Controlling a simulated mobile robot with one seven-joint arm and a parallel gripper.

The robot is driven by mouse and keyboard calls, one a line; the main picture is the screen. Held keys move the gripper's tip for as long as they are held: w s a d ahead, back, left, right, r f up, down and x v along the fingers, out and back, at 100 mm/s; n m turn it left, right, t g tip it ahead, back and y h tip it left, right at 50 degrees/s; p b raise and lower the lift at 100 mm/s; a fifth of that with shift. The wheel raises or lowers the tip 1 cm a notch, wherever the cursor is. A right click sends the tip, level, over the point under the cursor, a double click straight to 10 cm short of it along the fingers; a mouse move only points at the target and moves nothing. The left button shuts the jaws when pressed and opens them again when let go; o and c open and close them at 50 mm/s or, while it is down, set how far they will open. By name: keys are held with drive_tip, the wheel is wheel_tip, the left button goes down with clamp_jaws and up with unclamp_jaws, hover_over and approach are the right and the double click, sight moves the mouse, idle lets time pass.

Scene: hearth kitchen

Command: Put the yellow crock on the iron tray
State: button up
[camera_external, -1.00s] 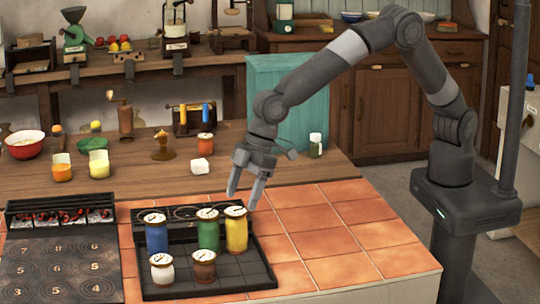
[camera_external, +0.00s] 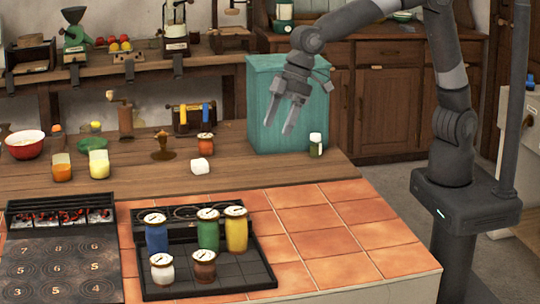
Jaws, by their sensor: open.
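The yellow crock (camera_external: 236,233) stands upright on the black iron tray (camera_external: 240,273), at its back right. A green crock (camera_external: 208,234) and a blue crock (camera_external: 156,236) stand to its left on the tray. A white crock (camera_external: 162,273) and a brown crock (camera_external: 204,270) stand in front of them. My gripper (camera_external: 282,126) is open and empty. It is raised well above the counter, in front of the teal box, up and to the right of the yellow crock and clear of it.
The teal box (camera_external: 270,105) and a small green jar (camera_external: 315,146) stand at the back right of the wooden counter. The terracotta tiles (camera_external: 320,235) right of the tray are bare.

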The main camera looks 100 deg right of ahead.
drive_tip(key=s+d+r+m, duration=0.1)
drive_tip(key=s+d+r, duration=0.25)
drive_tip(key=s, duration=0.45)
drive_tip(key=s+d+r, duration=0.2)
drive_tip(key=s+d, duration=0.2)
drive_tip(key=s, duration=0.3)
drive_tip(key=s+d+f+m+h, duration=0.1)
drive_tip(key=s+d, duration=0.1)
drive_tip(key=s, duration=0.7)
drive_tip(key=s+d+f+m+t, duration=0.1)
drive_tip(key=s+d, duration=0.2)
drive_tip(key=s, duration=0.6)
drive_tip(key=shift+s+d+f+h, duration=0.2)
drive_tip(key=shift+f+h, duration=0.2)
